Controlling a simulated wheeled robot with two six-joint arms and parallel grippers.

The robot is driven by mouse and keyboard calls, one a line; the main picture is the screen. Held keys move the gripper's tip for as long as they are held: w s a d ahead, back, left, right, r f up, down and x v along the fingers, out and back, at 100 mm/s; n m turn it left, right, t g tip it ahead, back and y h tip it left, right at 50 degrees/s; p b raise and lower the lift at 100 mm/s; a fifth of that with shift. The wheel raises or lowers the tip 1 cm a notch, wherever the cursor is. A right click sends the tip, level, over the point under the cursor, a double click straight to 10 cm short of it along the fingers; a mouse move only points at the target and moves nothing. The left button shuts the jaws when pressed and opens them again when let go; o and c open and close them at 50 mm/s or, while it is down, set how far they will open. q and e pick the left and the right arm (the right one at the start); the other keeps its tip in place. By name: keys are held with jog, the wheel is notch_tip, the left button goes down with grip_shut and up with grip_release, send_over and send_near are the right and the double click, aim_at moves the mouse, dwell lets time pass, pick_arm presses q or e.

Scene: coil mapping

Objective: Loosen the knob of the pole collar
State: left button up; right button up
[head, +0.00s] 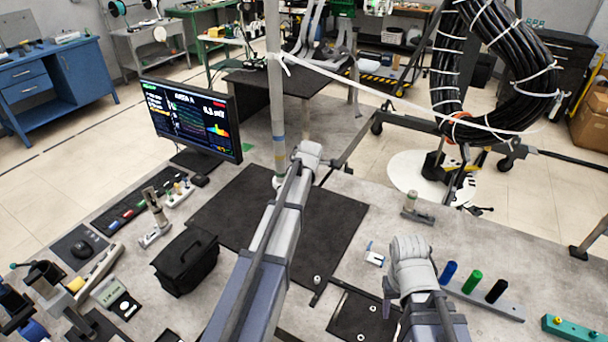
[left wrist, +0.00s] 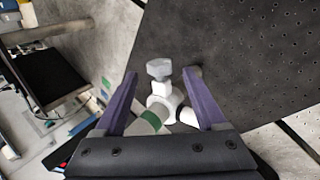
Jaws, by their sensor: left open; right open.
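In the left wrist view, a white pole collar (left wrist: 165,97) with a grey, faceted knob (left wrist: 159,69) lies between my open left gripper fingers (left wrist: 163,98). The knob faces the camera, and a visible gap separates it from each finger. A pale pole with a green band (left wrist: 148,122) runs through the collar toward the lower left. In the head view, the upright pole (head: 275,100) stands beside the end of my left arm. That arm hides the left fingers there, and the collar cannot be made out clearly. My right gripper (head: 390,298) is open, low right of centre, partly hidden by its arm.
A monitor (head: 195,118) stands left of the pole, and a black bag (head: 186,262) lies in front. A dark perforated mat (head: 225,212) covers the table middle. Coloured cylinders (head: 473,282) stand at right. A white strap (head: 400,98) runs from the pole toward a hanging black coil (head: 447,70).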

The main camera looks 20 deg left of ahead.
pick_arm(q)
jog(key=p+v, duration=0.2)
jog(key=v, duration=0.2)
jog(key=shift+r+p, duration=0.1)
jog(key=shift+p, duration=0.2)
pick_arm(e)
notch_tip(320, 180, up, 4)
jog(key=shift+f, duration=0.25)
